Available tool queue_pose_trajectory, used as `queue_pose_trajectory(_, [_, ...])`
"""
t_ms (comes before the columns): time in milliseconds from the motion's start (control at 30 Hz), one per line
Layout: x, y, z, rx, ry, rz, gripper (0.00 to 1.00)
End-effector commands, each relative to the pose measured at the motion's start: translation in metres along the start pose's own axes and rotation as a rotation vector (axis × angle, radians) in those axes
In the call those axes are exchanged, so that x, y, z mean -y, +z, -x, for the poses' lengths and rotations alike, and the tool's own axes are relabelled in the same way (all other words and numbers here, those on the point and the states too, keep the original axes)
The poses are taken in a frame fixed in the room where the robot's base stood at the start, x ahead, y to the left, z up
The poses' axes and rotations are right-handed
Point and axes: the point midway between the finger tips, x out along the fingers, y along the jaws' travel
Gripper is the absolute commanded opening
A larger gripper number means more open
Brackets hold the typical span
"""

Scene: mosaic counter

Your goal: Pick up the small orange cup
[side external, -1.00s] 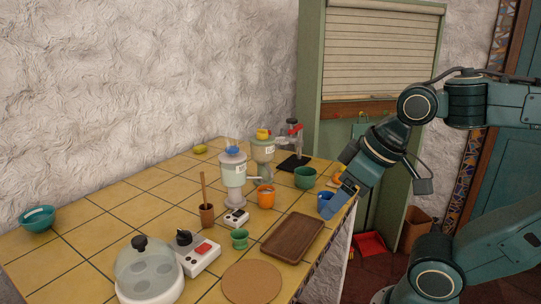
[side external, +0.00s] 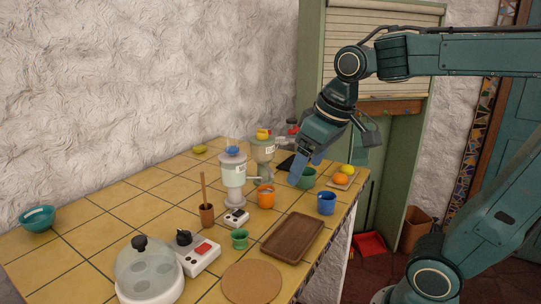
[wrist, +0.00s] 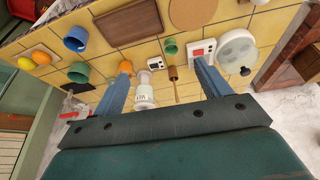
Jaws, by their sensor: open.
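The small orange cup (side external: 265,196) stands upright on the yellow tiled counter, in front of the juicer-like machines in the side view. In the wrist view it (wrist: 125,66) shows at the tip of the left finger, which hides part of it. My gripper (side external: 306,170) is open and empty. It hangs above the counter, to the right of the orange cup and over the green cup (side external: 306,180), clear of the orange cup. In the wrist view both fingers of my gripper (wrist: 162,68) are spread wide.
A blue mug (side external: 326,204), a brown tray (side external: 292,237), a white switch box (side external: 236,217) and a small green cup (side external: 240,239) surround the orange cup. A pale grinder (side external: 233,177) stands close on its left. An orange fruit (side external: 341,179) lies at the right edge.

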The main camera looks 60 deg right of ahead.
Motion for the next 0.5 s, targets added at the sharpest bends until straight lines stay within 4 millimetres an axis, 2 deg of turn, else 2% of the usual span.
queue_pose_trajectory(100, [-0.01,-0.025,-0.006,0.037,0.009,-0.018,0.76])
queue_pose_trajectory(500, [-0.052,-0.097,-0.039,0.152,0.026,-0.067,0.76])
